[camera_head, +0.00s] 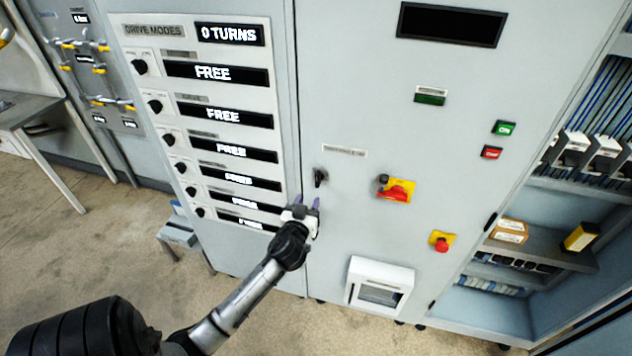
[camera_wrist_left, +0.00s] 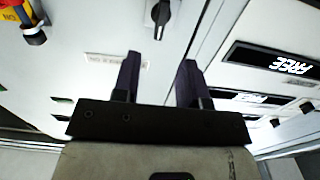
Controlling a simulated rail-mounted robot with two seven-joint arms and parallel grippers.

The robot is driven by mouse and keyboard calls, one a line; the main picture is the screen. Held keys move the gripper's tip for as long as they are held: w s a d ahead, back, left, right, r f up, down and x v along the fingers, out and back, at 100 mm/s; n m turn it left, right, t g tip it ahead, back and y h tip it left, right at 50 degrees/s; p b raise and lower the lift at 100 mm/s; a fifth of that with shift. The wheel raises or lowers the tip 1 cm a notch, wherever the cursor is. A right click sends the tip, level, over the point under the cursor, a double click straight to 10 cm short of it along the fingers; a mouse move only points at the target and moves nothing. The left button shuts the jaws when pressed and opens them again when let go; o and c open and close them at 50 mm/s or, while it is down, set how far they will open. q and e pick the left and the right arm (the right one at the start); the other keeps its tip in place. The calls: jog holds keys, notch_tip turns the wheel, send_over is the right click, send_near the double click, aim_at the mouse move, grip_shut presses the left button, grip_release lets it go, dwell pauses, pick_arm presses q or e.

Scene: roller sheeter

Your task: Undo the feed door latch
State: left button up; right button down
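A small black latch handle (camera_head: 320,177) sits on the grey cabinet door, just right of the seam beside the display panel. In the head view it points roughly up and down. It also shows at the top of the left wrist view (camera_wrist_left: 161,14), beyond the fingertips. My left gripper (camera_head: 307,203) is just below the latch, in front of the cabinet. Its two dark purple fingers (camera_wrist_left: 159,60) are apart with nothing between them, and the latch lies ahead of the gap, not touched. My right gripper is in neither view.
A panel of mode knobs and "FREE" displays (camera_head: 217,72) is left of the latch. A red-and-yellow switch (camera_head: 395,190) and a red stop button (camera_head: 440,241) are to its right. A white framed box (camera_head: 379,287) is lower on the door. Open shelves stand at far right.

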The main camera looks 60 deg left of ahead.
aim_at(317, 181)
pick_arm(q)
jog(key=x, duration=0.8)
jog(key=shift+w+a, duration=0.2)
jog(key=shift+a, duration=0.1)
grip_shut()
